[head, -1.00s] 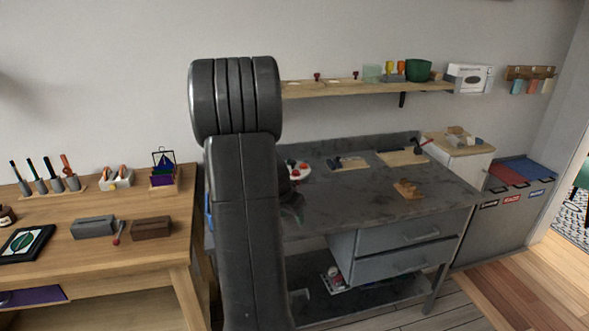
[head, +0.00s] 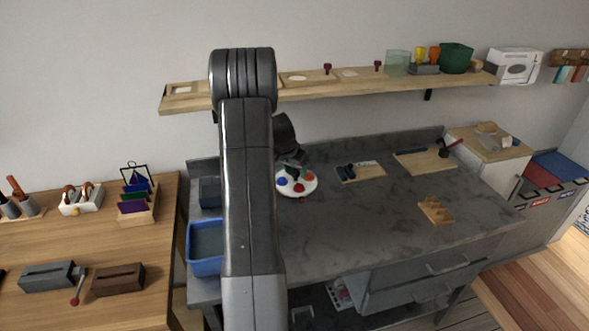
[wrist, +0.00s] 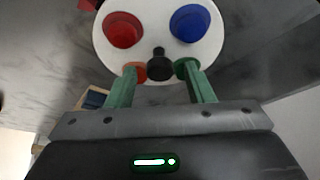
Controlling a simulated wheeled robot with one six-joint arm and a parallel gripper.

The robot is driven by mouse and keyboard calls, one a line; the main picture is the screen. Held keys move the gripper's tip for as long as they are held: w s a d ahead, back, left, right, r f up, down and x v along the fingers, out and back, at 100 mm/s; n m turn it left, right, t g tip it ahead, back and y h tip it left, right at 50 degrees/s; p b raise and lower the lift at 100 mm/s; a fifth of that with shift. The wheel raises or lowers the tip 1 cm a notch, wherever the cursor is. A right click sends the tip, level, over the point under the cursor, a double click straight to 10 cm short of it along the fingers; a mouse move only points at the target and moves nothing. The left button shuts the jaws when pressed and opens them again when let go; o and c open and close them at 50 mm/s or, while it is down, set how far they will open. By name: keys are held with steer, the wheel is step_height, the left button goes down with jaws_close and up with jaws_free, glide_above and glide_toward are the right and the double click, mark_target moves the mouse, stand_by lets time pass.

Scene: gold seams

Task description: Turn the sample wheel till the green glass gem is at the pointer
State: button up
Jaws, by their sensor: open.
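The sample wheel (head: 311,186), a white disc, lies on the dark workbench just below my gripper (head: 295,168). In the wrist view the wheel (wrist: 158,30) fills the top middle, with a red gem (wrist: 122,30) at left and a blue gem (wrist: 190,23) at right. A black hub knob (wrist: 159,63) shows between the open green fingers of my gripper (wrist: 160,75); I cannot tell if they touch it. An orange gem (wrist: 134,70) and a dark green piece, perhaps the green gem (wrist: 185,67), are partly hidden by the fingertips. I cannot make out the pointer clearly.
A blue bin (head: 205,262) stands left of my arm on the bench. A tool board (head: 360,172), a wooden block (head: 436,209) and a cutting board (head: 424,161) lie right of the wheel. A shelf (head: 390,82) runs above. The bench front is clear.

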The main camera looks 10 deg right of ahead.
steer(key=shift+f, duration=0.1)
jaws_close()
